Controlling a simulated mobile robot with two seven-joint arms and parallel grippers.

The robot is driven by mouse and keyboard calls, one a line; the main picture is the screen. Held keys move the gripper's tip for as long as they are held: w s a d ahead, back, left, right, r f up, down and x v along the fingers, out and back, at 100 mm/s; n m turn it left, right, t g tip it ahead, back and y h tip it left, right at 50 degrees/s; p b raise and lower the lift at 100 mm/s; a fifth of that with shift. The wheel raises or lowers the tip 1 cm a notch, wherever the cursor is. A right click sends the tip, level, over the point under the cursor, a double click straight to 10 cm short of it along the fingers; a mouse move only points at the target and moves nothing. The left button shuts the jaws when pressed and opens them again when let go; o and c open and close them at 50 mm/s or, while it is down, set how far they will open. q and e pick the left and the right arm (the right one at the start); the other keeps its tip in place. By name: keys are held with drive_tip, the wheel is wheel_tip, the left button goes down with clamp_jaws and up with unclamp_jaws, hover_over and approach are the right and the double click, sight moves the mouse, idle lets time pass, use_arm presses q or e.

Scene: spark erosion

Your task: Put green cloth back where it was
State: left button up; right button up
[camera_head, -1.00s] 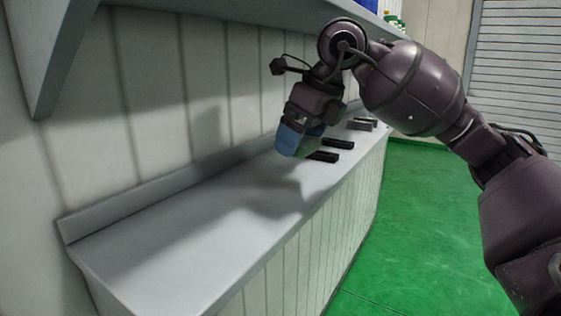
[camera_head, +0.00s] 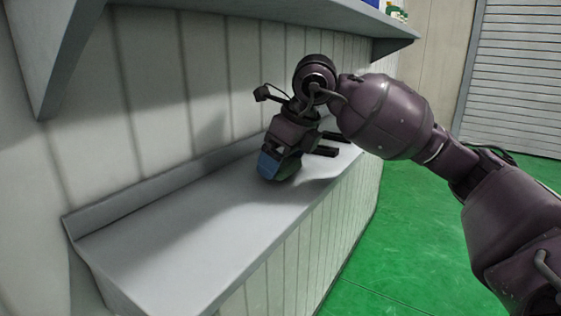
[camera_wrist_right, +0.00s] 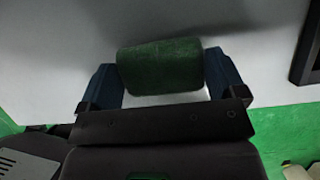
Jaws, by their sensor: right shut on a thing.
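The green cloth (camera_wrist_right: 160,66) shows in the right wrist view as a dark green, rounded block between the two blue fingers. My right gripper (camera_head: 271,167) is shut on it from both sides. In the head view the gripper points down over the grey counter (camera_head: 190,240), close to its surface. I cannot tell whether the cloth touches the counter. My left gripper is not in view.
Dark flat bars (camera_head: 325,151) lie on the counter just right of the gripper. A dark-edged item (camera_wrist_right: 307,50) shows at the right of the wrist view. A grey shelf (camera_head: 240,18) overhangs the counter. The near left counter is bare.

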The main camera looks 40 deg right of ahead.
sight(294, 163)
drive_tip(key=shift+w+a+f, duration=0.1)
drive_tip(key=shift+w+f, duration=0.15)
drive_tip(key=shift+f, duration=0.4)
drive_tip(key=shift+f, duration=0.1)
drive_tip(key=o, duration=0.6)
drive_tip(key=shift+v, duration=3.9)
